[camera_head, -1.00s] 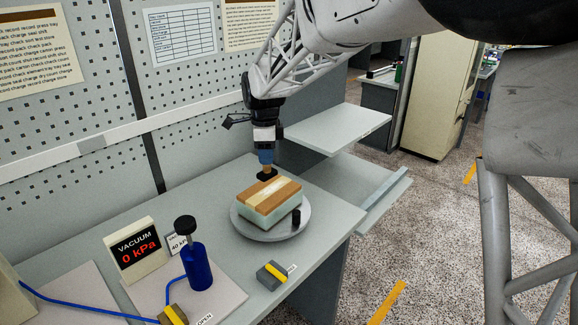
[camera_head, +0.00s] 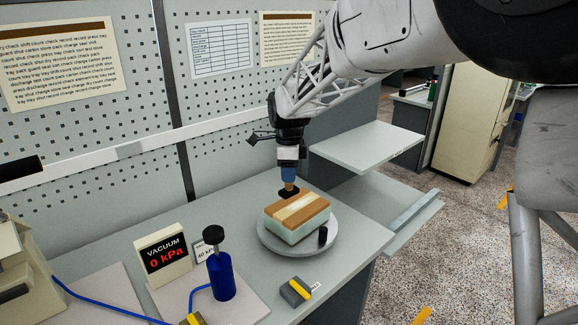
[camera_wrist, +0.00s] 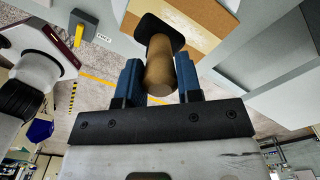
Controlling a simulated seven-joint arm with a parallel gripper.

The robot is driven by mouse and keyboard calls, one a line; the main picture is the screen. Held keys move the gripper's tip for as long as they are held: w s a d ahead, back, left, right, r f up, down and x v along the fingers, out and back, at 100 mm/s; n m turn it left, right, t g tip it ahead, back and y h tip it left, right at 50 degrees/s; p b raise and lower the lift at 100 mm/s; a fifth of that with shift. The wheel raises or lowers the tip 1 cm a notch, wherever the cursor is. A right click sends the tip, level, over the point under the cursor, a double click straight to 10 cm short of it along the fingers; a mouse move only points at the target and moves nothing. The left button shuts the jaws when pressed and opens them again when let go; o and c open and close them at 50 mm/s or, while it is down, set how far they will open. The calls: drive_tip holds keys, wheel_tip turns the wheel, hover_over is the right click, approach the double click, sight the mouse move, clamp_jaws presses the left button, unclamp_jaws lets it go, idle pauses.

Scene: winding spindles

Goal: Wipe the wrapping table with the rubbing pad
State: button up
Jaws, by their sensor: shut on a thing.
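My gripper (camera_head: 289,173) is shut on the wooden handle (camera_wrist: 159,70) of the rubbing pad, between its blue fingers. The pad's black head (camera_head: 289,193) points down at the far left edge of the block's top. It also shows in the wrist view (camera_wrist: 158,33); I cannot tell whether it touches the block. The block (camera_head: 308,221) is pale green with a brown top and a cream strip across it. It sits on a grey round turntable (camera_head: 273,243), which I take for the wrapping table, on the bench.
A small black cylinder (camera_head: 323,236) stands at the block's front right. A blue bottle (camera_head: 221,277) and a vacuum display reading 0 kPa (camera_head: 163,255) stand left. Shelves (camera_head: 368,146) are at right, a pegboard behind.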

sight(294, 186)
drive_tip(key=shift+f, duration=2.35)
drive_tip(key=shift+w+d+f, duration=0.55)
drive_tip(key=shift+w+d, duration=0.1)
drive_tip(key=shift+w, duration=0.05)
drive_tip(key=shift+c, duration=0.6)
drive_tip(key=shift+w+d, duration=1.5)
drive_tip(key=shift+w, duration=0.25)
drive_tip(key=shift+w+d, duration=1.45)
drive_tip(key=shift+w, duration=0.25)
drive_tip(key=shift+s+a+f, duration=0.1)
drive_tip(key=shift+s+a, duration=0.3)
drive_tip(key=shift+s, duration=0.1)
drive_tip(key=shift+c, duration=0.4)
drive_tip(key=shift+s+a, duration=1.25)
drive_tip(key=shift+s, duration=0.2)
drive_tip(key=shift+s+a, duration=2)
drive_tip(key=shift+s, duration=0.2)
drive_tip(key=shift+r, duration=4.15)
drive_tip(key=shift+f, duration=0.15)
